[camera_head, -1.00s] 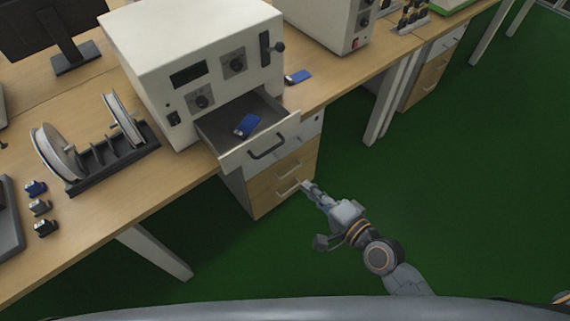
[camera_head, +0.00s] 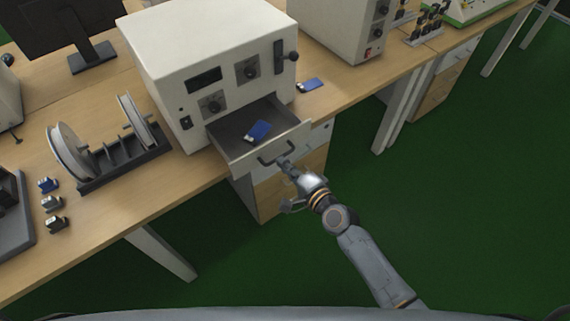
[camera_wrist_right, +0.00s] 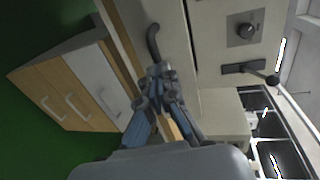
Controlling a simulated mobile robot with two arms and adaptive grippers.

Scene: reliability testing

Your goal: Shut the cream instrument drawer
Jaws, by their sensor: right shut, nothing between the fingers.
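The cream instrument (camera_head: 205,45) stands on the wooden bench, and its drawer (camera_head: 237,127) is pulled out over the bench's front edge. A blue object (camera_head: 257,131) lies inside the drawer. The drawer's front has a dark handle (camera_head: 275,152), which also shows in the right wrist view (camera_wrist_right: 153,42). My right gripper (camera_head: 283,162) is shut and empty, close in front of the drawer front beside the handle; I cannot tell whether it touches. It also shows in the right wrist view (camera_wrist_right: 159,70). My left gripper is out of view.
A wooden-fronted cabinet (camera_head: 290,185) stands under the bench below the drawer. A spool rack (camera_head: 125,160) is left of the instrument. Another blue object (camera_head: 310,85) lies on the bench to the right. Green floor (camera_head: 450,200) is clear on the right.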

